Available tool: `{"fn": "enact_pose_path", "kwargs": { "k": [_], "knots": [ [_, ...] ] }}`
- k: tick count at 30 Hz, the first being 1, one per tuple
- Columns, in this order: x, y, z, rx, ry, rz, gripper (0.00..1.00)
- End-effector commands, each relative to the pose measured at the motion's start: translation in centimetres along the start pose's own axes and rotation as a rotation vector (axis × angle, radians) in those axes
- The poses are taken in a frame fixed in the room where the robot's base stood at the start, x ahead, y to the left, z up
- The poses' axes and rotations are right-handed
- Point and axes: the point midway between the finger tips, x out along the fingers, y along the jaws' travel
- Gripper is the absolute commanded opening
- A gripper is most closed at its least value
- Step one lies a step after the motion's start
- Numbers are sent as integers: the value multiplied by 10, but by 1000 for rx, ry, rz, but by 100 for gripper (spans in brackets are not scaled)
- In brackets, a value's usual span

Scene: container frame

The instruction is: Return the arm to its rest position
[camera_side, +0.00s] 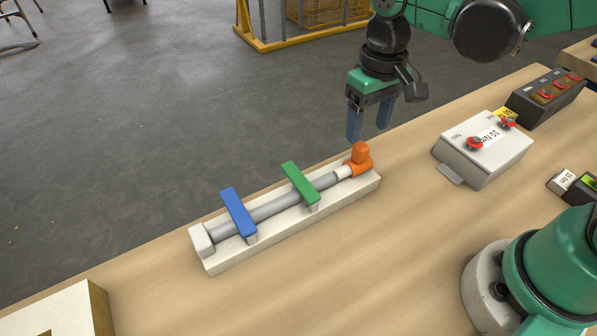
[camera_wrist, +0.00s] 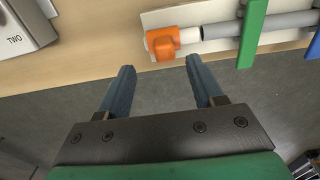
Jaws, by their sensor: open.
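My gripper (camera_side: 369,120) is open and empty, with its blue-grey fingers pointing down above the far edge of the wooden table. It is close to the orange end piece (camera_side: 360,159) of a grey pipe (camera_side: 276,206) on a white base (camera_side: 290,232). A blue clamp bar (camera_side: 238,213) and a green clamp bar (camera_side: 299,183) lie across the pipe. In the wrist view my gripper (camera_wrist: 160,78) has its fingers spread apart, with nothing between them. The orange piece (camera_wrist: 163,43) shows just beyond the fingertips, apart from them.
A white control box (camera_side: 484,148) with red buttons stands to the right, with a dark button box (camera_side: 546,96) behind it. A wooden box (camera_side: 62,312) is at the lower left. The table (camera_side: 365,265) is bare in front of the white base.

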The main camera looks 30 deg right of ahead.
Motion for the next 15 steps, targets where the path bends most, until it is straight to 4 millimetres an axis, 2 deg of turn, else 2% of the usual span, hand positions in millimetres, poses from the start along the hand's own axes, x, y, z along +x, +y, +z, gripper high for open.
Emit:
{"fn": "enact_pose_path", "kwargs": {
  "k": [3, 15],
  "knots": [
    [-6, 0, 0, 0, 0, 0, 61],
    [-9, 3, 2, 1, 23, -4, 61]
  ]
}}
